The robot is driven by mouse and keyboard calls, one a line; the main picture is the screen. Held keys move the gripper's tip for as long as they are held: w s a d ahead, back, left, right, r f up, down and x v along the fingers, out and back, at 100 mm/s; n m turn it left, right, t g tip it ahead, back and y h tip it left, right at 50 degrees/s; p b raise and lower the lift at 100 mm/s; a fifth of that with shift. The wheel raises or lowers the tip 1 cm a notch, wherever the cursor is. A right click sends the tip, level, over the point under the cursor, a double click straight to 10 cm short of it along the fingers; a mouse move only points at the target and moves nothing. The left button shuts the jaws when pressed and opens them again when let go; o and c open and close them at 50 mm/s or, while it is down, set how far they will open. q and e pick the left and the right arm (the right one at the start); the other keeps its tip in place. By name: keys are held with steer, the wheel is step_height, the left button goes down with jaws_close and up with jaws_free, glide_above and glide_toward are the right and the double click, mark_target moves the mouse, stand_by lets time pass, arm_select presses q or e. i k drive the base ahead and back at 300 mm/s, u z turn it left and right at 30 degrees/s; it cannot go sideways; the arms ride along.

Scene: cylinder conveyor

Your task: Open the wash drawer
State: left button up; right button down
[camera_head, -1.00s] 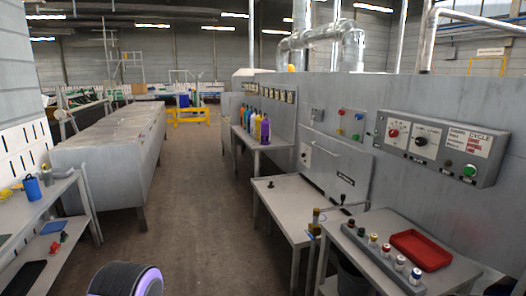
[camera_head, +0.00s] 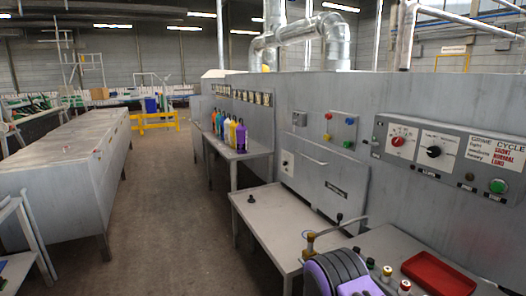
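A grey metal front panel (camera_head: 312,188) is set in the long machine wall at the middle right. It has a slim bar along its top edge and a small dark label low on its right side. It looks flush with the wall and shut, and I take it for the wash drawer. One of my purple and dark grey arm parts shows at the bottom edge, below and in front of the panel and apart from it. No fingertips of either gripper show.
A grey table (camera_head: 262,206) with a small black knob stands below the panel. A bench at lower right carries a red tray (camera_head: 438,273) and several capped cylinders. A control box (camera_head: 450,153) is on the wall. Colored bottles stand on a farther table. The aisle floor (camera_head: 165,215) is clear.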

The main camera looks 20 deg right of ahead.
mark_target(334, 182)
steer(key=u, duration=0.15)
steer(key=i, duration=1.7)
steer(key=z, duration=0.5)
steer(key=i, duration=0.85)
steer(key=z, duration=1.55)
steer(key=i, duration=0.8)
steer(key=z, duration=0.7)
